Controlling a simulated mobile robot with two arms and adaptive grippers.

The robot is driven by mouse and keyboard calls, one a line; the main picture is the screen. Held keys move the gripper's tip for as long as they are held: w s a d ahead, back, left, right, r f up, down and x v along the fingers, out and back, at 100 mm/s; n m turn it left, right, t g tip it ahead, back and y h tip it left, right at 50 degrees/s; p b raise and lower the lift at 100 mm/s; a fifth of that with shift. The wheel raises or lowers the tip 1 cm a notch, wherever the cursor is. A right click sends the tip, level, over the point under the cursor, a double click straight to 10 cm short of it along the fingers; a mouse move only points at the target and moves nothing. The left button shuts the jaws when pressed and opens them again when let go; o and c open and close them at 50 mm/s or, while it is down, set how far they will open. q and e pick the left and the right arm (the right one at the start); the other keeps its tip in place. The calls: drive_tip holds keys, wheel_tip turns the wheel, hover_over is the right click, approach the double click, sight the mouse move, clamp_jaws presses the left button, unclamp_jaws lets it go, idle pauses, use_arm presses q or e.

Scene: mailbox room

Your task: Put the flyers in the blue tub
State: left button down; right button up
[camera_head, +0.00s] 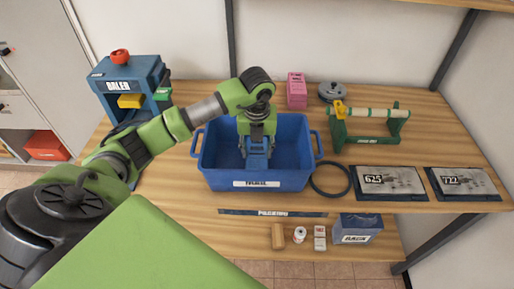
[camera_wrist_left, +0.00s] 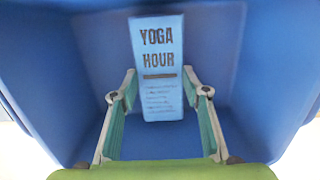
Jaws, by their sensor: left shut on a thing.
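The blue tub (camera_head: 225,180) stands on the wooden table in the middle of the head view, with a white label on its front. My left gripper (camera_head: 257,158) reaches down into it from above. In the left wrist view, a light blue flyer (camera_wrist_left: 157,95) headed "YOGA HOUR" stands between the fingertips of the left gripper (camera_wrist_left: 160,84), which is shut on it. The tub's blue walls (camera_wrist_left: 60,60) surround the flyer and fingers there. The gripper hides part of the tub's inside in the head view. I see no other flyer. My right gripper is not in view.
A blue press (camera_head: 132,75) stands at the back left. A pink box (camera_head: 296,92) and green roll holder (camera_head: 370,125) are behind and right of the tub. A dark ring (camera_head: 330,194) and two flat panels (camera_head: 390,180) lie right. Small items and a blue box (camera_head: 357,230) are in front.

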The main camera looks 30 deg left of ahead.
sight(257, 158)
use_arm(q)
drive_tip(key=shift+f, duration=0.1)
drive_tip(key=shift+f, duration=0.15)
drive_tip(key=c, duration=1.2)
unclamp_jaws()
drive_tip(key=shift+r, duration=0.25)
drive_tip(key=shift+r+b, duration=0.3)
drive_tip(key=shift+r, duration=0.05)
drive_tip(key=shift+s+d+r+b, duration=0.2)
drive_tip(key=shift+r+b, duration=0.1)
drive_tip(key=shift+r, duration=1.55)
drive_tip(key=shift+s+d+r+b, duration=0.1)
drive_tip(key=shift+s+r+b, duration=0.15)
drive_tip(key=shift+r, duration=1.6)
drive_tip(key=shift+s+d+r+b, duration=0.15)
drive_tip(key=shift+r+b, duration=0.2)
drive_tip(key=shift+r, duration=1.5)
